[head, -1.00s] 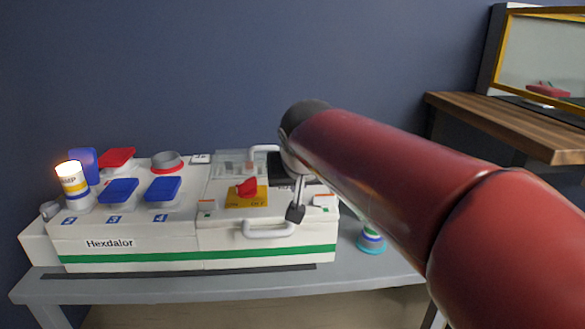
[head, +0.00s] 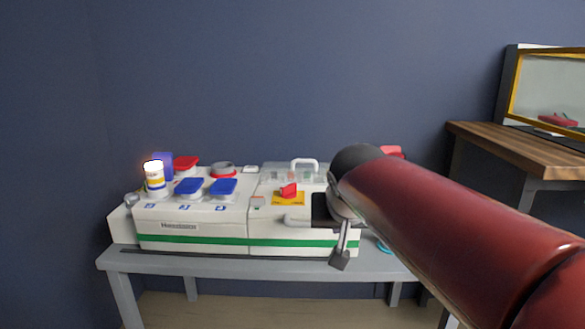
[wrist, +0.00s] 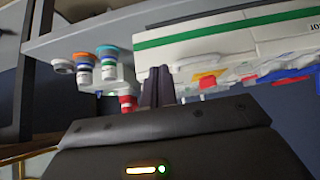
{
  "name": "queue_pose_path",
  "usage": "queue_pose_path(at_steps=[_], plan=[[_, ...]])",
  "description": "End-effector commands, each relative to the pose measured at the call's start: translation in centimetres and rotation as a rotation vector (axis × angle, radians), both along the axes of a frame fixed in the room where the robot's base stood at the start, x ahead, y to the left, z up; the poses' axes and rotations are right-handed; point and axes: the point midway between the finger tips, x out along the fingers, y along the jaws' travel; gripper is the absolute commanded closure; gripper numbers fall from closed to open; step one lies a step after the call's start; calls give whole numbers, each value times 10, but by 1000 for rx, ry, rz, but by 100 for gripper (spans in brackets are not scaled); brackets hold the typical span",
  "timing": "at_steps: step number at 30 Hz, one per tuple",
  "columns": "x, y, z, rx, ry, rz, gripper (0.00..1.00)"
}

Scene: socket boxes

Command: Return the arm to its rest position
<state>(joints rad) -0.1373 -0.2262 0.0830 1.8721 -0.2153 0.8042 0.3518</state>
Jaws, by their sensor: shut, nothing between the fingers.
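My arm is the dark red limb that reaches in from the right in the head view. At its end my gripper (head: 340,258) hangs in front of the right end of the white socket box (head: 190,241), pointing down. In the wrist view the gripper fingers (wrist: 158,88) are together with nothing between them. The socket box has a green stripe, and it also shows upside down in the wrist view (wrist: 215,38). On its top are blue lids (head: 222,187), a red lid (head: 186,162), a red knob on a yellow plate (head: 288,190) and a lit lamp (head: 154,177).
The box stands on a grey bench (head: 180,265). Several coloured plugs (wrist: 107,62) stand at the bench's end, mostly hidden by my arm in the head view. A wooden table (head: 520,152) with a yellow-framed case (head: 513,85) is at the right. The wall space above the box is clear.

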Motion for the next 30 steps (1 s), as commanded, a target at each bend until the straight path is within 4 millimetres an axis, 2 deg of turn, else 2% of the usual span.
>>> queue_pose_path(at_steps=[8,11,17,21,24,27,30], plan=[[-41,-21,2,-12,44,-3,100],[-63,-31,1,-17,68,-3,100],[-120,-51,-9,-17,129,3,100],[-167,-62,-22,-9,177,14,100],[-194,-66,-35,1,208,23,100],[-208,-67,-44,7,224,30,100],[-211,-67,-47,8,228,32,100]])
